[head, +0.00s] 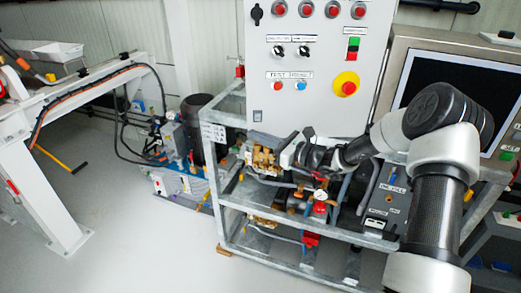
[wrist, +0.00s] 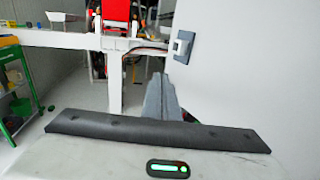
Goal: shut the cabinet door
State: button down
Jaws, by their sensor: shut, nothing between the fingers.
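The cabinet door (head: 318,108) is a light grey panel with buttons, switches, a yellow-and-red stop button and a small latch, in the upper middle of the head view. How far it stands open cannot be told there. In the wrist view a large plain pale panel (wrist: 250,75) with a grey latch-like fitting (wrist: 183,45) fills the right side; it looks like part of the cabinet. My gripper (head: 287,154) is below the door's lower edge in the head view, shut and empty. Its grey fingers (wrist: 160,98) point forward beside the pale panel; contact cannot be told.
A grey metal frame (head: 231,201) holding brass and red pump parts (head: 262,157) stands below the door. A monitor (head: 455,85) is at the right, behind my arm. A white gantry (head: 40,165) stands at the left, with open floor (head: 120,235) between.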

jog(key=w+d+m+t+h+b, duration=0.2)
jog(key=w+m+t+h+b, duration=0.2)
jog(key=w, duration=1.1)
jog(key=shift+m+t+h+b, duration=0.4)
jog(key=shift+t+h+b, duration=0.1)
jog(key=shift+h+b, duration=0.35)
jog(key=shift+r, duration=0.2)
